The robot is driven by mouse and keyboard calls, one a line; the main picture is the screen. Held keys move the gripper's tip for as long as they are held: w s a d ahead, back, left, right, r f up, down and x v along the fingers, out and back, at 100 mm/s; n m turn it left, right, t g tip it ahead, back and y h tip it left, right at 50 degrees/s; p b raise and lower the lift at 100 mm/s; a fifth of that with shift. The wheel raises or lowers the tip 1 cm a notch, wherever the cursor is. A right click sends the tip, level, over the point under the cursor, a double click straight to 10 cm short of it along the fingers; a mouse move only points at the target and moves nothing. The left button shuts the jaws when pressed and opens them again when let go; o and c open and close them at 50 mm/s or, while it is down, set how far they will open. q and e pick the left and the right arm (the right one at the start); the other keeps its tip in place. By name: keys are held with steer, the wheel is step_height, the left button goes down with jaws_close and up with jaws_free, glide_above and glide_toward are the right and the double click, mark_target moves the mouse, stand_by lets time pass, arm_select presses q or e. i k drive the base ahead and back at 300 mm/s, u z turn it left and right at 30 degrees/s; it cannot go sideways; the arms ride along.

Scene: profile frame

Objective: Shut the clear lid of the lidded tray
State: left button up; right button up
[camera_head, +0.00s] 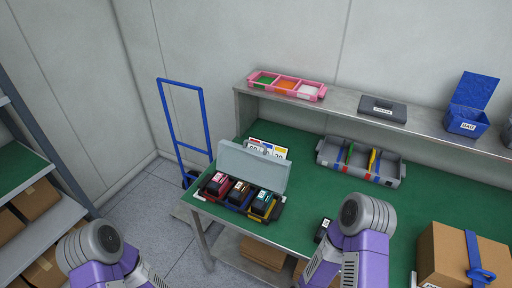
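The lidded tray (238,209) sits at the left front part of the green-topped table. It is a dark tray holding several labelled cartridges in red, brown, blue and yellow-green. Its clear lid (252,169) is open, standing up along the back edge and leaning back slightly. Parts of my two purple-and-grey arms show at the bottom, one at the lower left and one right of the tray. Neither gripper shows, and neither arm overlaps the lid or tray in this view.
A small dark labelled item (322,230) lies beside my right arm. Printed cards (268,149) stand behind the lid. A grey tray with tools (361,161) is farther back, a cardboard box (462,257) at the right. A blue hand truck (187,130) stands left of the table.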

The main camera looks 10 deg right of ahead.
mark_target(245, 142)
steer(key=z, duration=0.05)
steer(key=k, duration=0.8)
steer(key=u, duration=0.8)
steer(key=i, duration=1.75)
steer(key=z, duration=0.85)
